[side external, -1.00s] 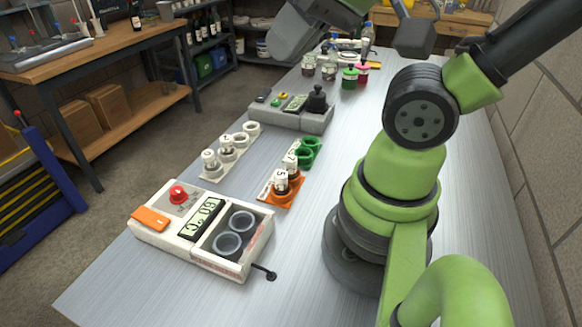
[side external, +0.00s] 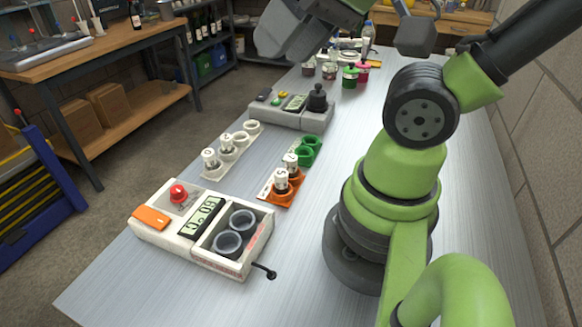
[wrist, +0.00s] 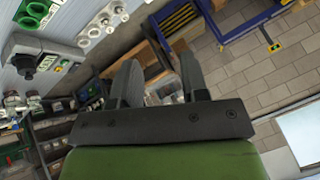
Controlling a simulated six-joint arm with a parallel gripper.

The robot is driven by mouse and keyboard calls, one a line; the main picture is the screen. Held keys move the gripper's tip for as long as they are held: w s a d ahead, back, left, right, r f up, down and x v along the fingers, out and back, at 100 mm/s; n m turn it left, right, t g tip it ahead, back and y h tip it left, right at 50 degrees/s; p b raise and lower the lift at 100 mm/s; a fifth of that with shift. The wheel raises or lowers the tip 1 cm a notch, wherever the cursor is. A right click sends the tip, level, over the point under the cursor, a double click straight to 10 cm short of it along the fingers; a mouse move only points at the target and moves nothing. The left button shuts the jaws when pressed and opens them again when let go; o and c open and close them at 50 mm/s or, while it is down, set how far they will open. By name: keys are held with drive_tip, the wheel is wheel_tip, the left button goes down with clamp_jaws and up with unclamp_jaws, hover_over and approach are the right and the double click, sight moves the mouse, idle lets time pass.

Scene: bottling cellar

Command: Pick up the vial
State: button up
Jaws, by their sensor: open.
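Two small vials with white labelled caps stand in the white rack (side external: 214,172), a front vial (side external: 209,158) and one behind it (side external: 226,144). Two more vials, a front one (side external: 281,181) and a rear one (side external: 291,164), stand in the holder with an orange front (side external: 269,197) and green rings (side external: 311,143). In the wrist view my gripper (wrist: 158,78) is open, with nothing between its fingers. The white rack (wrist: 95,30) shows above and left of the fingers there. In the side view my wrist is high above the bench; the fingertips are not clear.
A heater box (side external: 160,236) with a display, red knob and two round wells stands at the front left. A grey control box (side external: 290,119) with a black knob stands behind the racks. Several jars (side external: 350,76) stand farther back. Bare bench lies around the racks.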

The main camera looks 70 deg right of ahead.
drive_tip(key=w+d+f+g+h, duration=0.2)
drive_tip(key=w+d+f, duration=0.2)
drive_tip(key=n+g, duration=0.2)
drive_tip(key=g, duration=0.3)
hover_over(290, 157)
wheel_tip(290, 157, down, 14)
drive_tip(key=shift+f, duration=0.2)
drive_tip(key=shift+d+f, duration=0.1)
drive_tip(key=shift+f, duration=5.15)
drive_tip(key=shift+c, duration=0.5)
drive_tip(key=c, duration=0.6)
